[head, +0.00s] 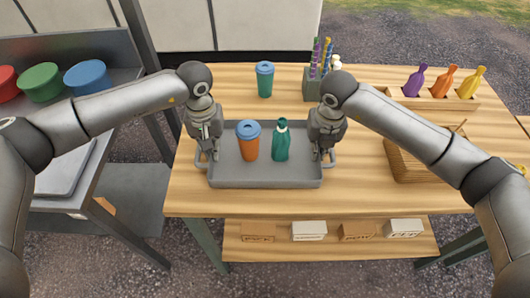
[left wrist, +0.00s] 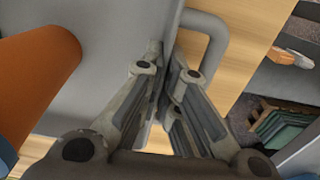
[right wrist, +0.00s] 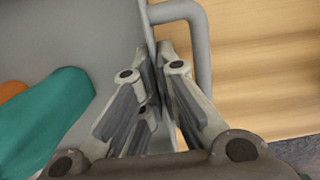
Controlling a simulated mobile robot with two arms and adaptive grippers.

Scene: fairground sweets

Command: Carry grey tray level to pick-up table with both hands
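The grey tray (head: 265,181) is level at the front of a wooden table (head: 365,200); I cannot tell whether it touches the tabletop. An orange cup with a blue lid (head: 249,146) and a teal bottle (head: 281,143) stand upright in it. My left gripper (head: 211,156) is at the tray's left end, with its fingers on either side of the wall, beside the handle (left wrist: 218,40). My right gripper (head: 320,154) is at the right end, likewise around the wall beside the other handle (right wrist: 203,45). Both look shut on the tray; the contact is partly hidden.
A teal cup (head: 265,80) and a grey holder with sticks (head: 318,85) stand behind the tray. A bottle rack (head: 425,101) and a wooden basket (head: 408,165) are to the right. A grey stand with coloured tubs (head: 40,82) is left, across a gap.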

